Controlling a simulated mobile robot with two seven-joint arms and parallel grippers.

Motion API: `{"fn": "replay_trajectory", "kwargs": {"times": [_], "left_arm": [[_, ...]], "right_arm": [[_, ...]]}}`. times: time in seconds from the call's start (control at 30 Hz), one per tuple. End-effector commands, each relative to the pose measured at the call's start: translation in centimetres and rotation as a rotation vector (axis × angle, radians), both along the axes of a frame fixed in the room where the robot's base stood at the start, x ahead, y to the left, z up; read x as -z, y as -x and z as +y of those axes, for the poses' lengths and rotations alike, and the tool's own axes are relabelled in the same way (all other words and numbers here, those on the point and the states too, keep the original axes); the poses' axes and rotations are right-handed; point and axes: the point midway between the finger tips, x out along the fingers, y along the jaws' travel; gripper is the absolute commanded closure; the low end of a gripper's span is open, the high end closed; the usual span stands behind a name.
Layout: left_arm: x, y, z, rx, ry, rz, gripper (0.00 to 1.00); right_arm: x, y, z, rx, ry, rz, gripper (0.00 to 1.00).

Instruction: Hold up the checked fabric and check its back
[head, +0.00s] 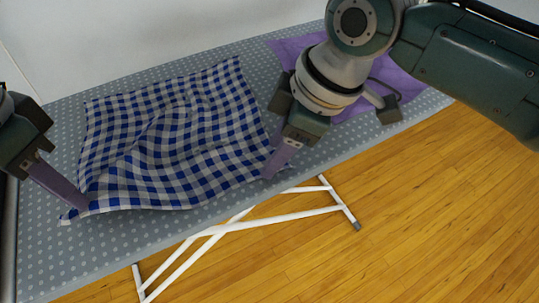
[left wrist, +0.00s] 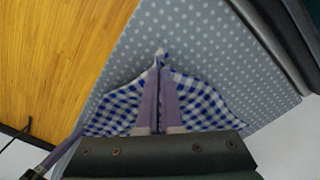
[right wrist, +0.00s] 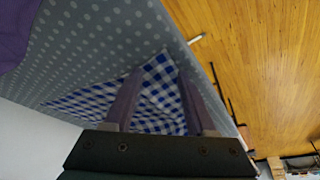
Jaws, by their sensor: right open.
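The blue-and-white checked fabric (head: 170,135) lies spread and rumpled on the ironing board, its far side on the board. My left gripper (head: 80,206) is at its near left corner. In the left wrist view the fingers (left wrist: 159,72) are close together with a fold of the fabric (left wrist: 195,103) pinched between them and bunched on both sides. My right gripper (head: 269,174) is at the near right corner. In the right wrist view its fingers (right wrist: 160,74) are apart, with the fabric corner (right wrist: 158,100) between them. The fabric's back is hidden.
The ironing board (head: 110,245) has a grey dotted cover and white legs (head: 225,230) over a wooden floor (head: 420,220). A purple cloth (head: 385,80) lies at its right end, partly behind my right arm. A pale wall stands behind the board.

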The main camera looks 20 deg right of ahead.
Motion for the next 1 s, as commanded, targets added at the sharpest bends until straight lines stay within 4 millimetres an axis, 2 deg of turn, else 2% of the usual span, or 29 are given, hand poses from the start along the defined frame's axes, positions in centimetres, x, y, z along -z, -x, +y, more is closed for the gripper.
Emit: {"fn": "replay_trajectory", "kwargs": {"times": [0.07,0.17,1.0], "left_arm": [[0.0,0.0,0.0,0.0,0.0,0.0,1.0],[0.0,0.0,0.0,0.0,0.0,0.0,1.0],[0.0,-0.01,0.01,0.0,0.0,0.0,1.0]], "right_arm": [[0.2,-0.05,0.08,0.0,-0.001,0.001,0.44],[0.19,-0.05,0.08,0.0,0.0,0.0,0.49],[0.21,-0.01,0.03,0.0,0.0,0.001,0.96]]}}
